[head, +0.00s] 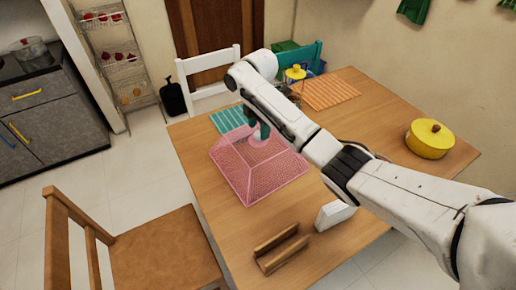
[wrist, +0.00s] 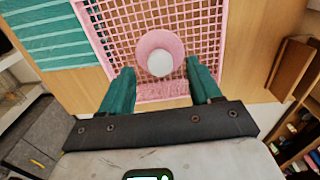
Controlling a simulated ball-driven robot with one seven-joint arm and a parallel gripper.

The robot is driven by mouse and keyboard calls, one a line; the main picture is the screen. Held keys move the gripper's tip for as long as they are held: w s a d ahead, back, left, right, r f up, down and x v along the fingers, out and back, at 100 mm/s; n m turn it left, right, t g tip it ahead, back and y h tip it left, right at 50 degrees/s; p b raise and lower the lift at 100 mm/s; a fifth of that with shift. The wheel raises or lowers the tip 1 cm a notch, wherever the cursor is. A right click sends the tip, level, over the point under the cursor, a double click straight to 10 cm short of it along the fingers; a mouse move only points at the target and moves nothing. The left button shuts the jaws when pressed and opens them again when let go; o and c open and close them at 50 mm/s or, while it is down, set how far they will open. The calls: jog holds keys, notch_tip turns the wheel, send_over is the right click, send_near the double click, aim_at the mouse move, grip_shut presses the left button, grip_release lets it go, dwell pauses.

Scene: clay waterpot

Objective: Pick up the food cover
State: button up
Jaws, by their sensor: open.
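The pink mesh food cover (head: 238,172) sits on the wooden table at its left part in the head view. In the wrist view its pink lattice (wrist: 200,25) fills the upper middle, with a round pink knob (wrist: 160,52) with a pale top. My gripper (head: 260,130) is over the top of the cover; in the wrist view my gripper (wrist: 160,75) shows two green fingers spread apart, one on each side below the knob. Nothing is held between them. The arm hides part of the cover's right side in the head view.
A teal striped mat (head: 230,119) lies behind the cover, an orange mat (head: 328,92) further back. A yellow pot (head: 429,140) stands at right. A wooden holder (head: 282,249) and a white block (head: 334,214) are near the front edge. Chairs flank the table.

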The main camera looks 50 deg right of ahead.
jog(key=shift+f, duration=1.05)
grip_shut()
